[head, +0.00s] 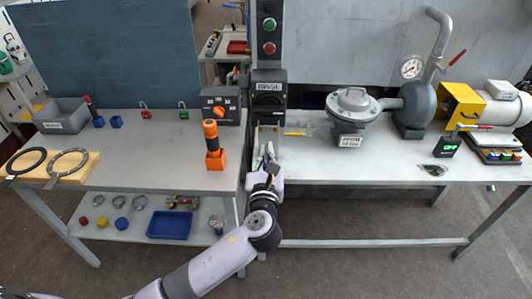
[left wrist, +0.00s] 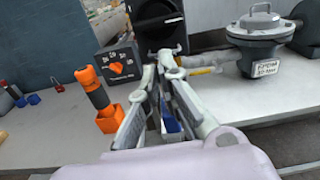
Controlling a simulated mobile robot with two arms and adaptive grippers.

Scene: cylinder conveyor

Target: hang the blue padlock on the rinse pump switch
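The rinse pump switch is a dark box (head: 268,90) with a RINSE label, on the grey post at the back of the bench. Its dark front also shows at the top of the left wrist view (left wrist: 157,22). My left gripper (head: 265,160) is in front of and below the switch, above the bench's front edge. In the left wrist view, the blue body of the padlock (left wrist: 170,123) shows between the fingers, which appear shut on it. The fingers largely hide the padlock, and its shackle is not clear. My right gripper is not in view.
An orange torch (head: 211,140) stands left of my gripper, beside a dial box (head: 221,103). Red (head: 146,114) and green (head: 183,115) padlocks are farther left. A yellow stick (head: 295,134) and a grey pump (head: 352,108) are on the right.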

